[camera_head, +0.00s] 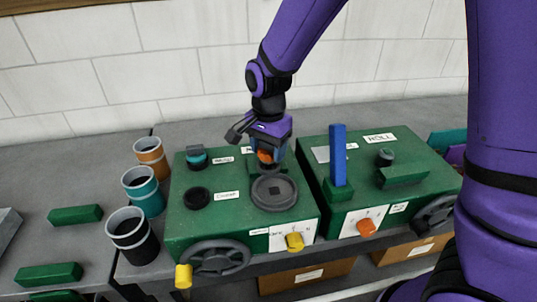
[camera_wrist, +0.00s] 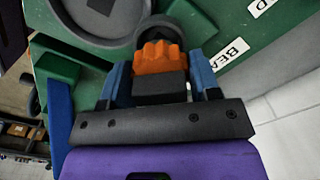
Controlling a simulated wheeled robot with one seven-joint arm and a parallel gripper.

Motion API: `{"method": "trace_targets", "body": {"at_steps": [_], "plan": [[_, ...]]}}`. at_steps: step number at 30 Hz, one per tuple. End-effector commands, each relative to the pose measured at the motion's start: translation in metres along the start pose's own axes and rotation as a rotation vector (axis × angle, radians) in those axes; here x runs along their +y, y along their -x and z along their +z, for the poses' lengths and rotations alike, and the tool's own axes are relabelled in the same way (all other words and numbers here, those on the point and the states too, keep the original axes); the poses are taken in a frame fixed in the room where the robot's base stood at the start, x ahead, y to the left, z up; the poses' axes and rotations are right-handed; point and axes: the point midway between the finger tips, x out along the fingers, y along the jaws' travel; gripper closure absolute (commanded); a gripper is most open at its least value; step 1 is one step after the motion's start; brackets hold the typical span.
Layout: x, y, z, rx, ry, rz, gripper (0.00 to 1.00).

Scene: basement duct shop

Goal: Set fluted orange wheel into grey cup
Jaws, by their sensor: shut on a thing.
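My gripper (camera_head: 268,148) is over the back right part of the left green machine, pointing down. Its blue fingers are shut on the fluted orange wheel (camera_wrist: 157,57), which shows between them in the wrist view. In the head view only a small orange patch (camera_head: 265,156) of the wheel shows. A round dark grey cup-like part (camera_wrist: 152,27) lies just beyond the wheel in the wrist view, partly hidden by it. I cannot tell whether the wheel touches it. In the head view this part is mostly hidden by my gripper.
A wide dark grey round dish (camera_head: 274,191) lies in front of my gripper on the green machine (camera_head: 232,222). A tall blue bar (camera_head: 338,155) rises from the right machine, close to the right. Orange, teal and black grey-rimmed canisters (camera_head: 145,190) stand at left. A white block wall is behind.

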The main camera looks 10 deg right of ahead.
Motion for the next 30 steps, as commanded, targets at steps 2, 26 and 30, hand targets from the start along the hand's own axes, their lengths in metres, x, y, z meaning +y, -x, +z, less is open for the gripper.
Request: {"method": "trace_targets", "body": {"at_steps": [2,26,30], "plan": [[0.001,-0.013,0.0,-0.001,-0.001,0.003,0.69],[0.0,-0.025,0.0,0.0,0.0,0.0,0.18],[0.0,-0.023,0.0,0.0,0.0,-0.001,0.18]]}}
